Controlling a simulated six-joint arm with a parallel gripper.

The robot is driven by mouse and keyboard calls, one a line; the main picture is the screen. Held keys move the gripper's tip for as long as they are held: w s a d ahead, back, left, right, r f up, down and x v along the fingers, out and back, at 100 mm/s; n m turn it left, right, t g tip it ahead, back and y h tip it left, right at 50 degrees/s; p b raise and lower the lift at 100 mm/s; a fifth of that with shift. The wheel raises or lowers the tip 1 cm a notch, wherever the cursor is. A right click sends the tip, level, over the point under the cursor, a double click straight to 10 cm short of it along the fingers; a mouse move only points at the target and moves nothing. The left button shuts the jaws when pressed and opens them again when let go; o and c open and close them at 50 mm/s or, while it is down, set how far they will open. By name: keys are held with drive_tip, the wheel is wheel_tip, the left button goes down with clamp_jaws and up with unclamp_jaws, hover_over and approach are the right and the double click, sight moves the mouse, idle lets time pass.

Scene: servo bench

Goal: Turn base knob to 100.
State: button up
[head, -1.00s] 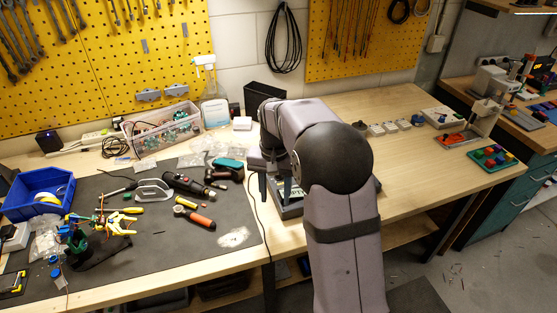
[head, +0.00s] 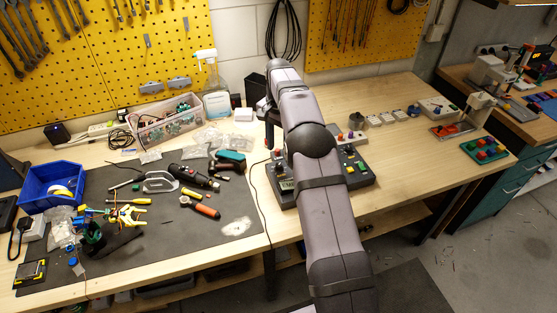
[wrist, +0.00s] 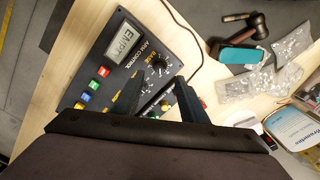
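The dark control box (wrist: 105,75) fills the upper left of the wrist view, with a small display that seems to read "EMPT". The black base knob (wrist: 158,65), beside the lettering "BASE", is on its right part. My gripper (wrist: 160,78) is open and empty, its two dark fingers apart and pointing toward the knob; whether they touch it I cannot tell. Another knob shows partly between the fingers, nearer the palm. In the head view the control box (head: 357,172) is partly covered by my arm, and the base knob cannot be made out.
Several coloured buttons (wrist: 93,84) sit on the box near its lower left edge.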

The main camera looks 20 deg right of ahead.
sight(279, 165)
drive_tip(key=shift+f+p, duration=1.4)
drive_tip(key=shift+f, duration=2.15)
clamp_jaws()
drive_tip(key=shift+n, duration=0.3)
drive_tip(key=shift+n+b, duration=0.65)
drive_tip(key=shift+n, duration=0.15)
drive_tip(key=shift+n+b, duration=0.4)
drive_tip(key=shift+n, duration=1.4)
